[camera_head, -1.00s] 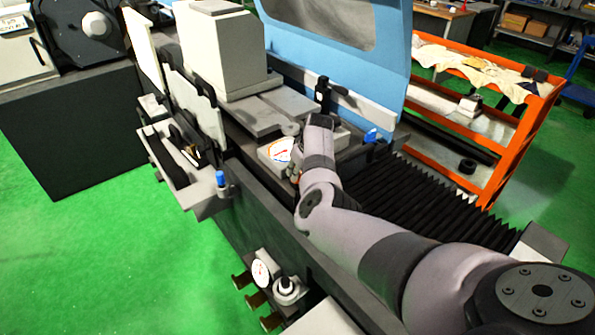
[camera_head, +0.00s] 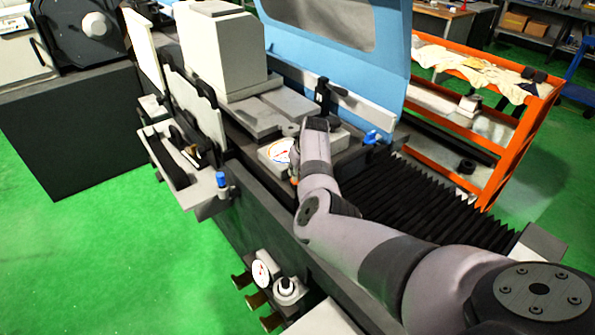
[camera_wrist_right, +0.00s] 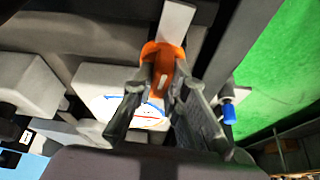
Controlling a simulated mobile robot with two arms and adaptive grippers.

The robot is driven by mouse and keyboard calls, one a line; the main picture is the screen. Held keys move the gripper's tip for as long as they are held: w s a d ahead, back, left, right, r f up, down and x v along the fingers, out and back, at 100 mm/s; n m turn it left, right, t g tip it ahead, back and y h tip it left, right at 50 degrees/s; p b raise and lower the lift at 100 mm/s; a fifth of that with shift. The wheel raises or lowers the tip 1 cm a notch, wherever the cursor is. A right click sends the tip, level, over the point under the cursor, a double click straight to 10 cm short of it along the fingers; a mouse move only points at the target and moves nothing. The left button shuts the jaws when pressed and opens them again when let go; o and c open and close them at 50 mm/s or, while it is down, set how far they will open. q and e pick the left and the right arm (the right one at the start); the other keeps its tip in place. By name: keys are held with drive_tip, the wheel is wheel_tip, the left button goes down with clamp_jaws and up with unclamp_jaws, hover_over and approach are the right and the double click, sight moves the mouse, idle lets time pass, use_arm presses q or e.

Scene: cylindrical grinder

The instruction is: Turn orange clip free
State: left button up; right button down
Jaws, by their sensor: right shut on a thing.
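The orange clip (camera_wrist_right: 163,62) shows in the right wrist view, below a pale flat bar (camera_wrist_right: 175,20). My right gripper (camera_wrist_right: 160,80) has its two dark fingers on either side of the clip and is shut on it. In the head view my right wrist hides most of the gripper and the clip; only a small orange bit shows beside the wrist. A white gauge face with coloured marks (camera_head: 279,150) lies just beside the wrist; it also shows in the right wrist view (camera_wrist_right: 140,112). My left gripper is in no view.
The grinder's blue guard (camera_head: 375,60) stands behind the wrist. A black bellows cover (camera_head: 420,195) lies to the right. A blue knob (camera_head: 222,180) sits at the front left edge. An orange cart (camera_head: 510,130) stands at the right. Green floor (camera_head: 120,240) is open at left.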

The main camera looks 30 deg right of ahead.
drive_tip(key=m, duration=0.2)
drive_tip(key=shift+m+h, duration=0.3)
drive_tip(key=shift+h, duration=0.1)
drive_tip(key=shift+m+h, duration=0.4)
drive_tip(key=shift+m, duration=0.4)
drive_tip(key=shift+m+g+h+b, duration=0.3)
drive_tip(key=shift+m, duration=0.7)
drive_tip(key=shift+f+m+h+b, duration=0.15)
drive_tip(key=shift+m+h+b, duration=0.15)
drive_tip(key=shift+m+b, duration=0.5)
drive_tip(key=m+g+b, duration=0.1)
drive_tip(key=m+b, duration=0.2)
drive_tip(key=b, duration=0.2)
drive_tip(key=m+g+h+b, duration=0.1)
drive_tip(key=m+g+b, duration=0.1)
drive_tip(key=m+b, duration=0.2)
drive_tip(key=shift+b, duration=0.65)
drive_tip(key=shift+m+b, duration=0.8)
drive_tip(key=shift+b, duration=0.2)
drive_tip(key=shift+r, duration=0.2)
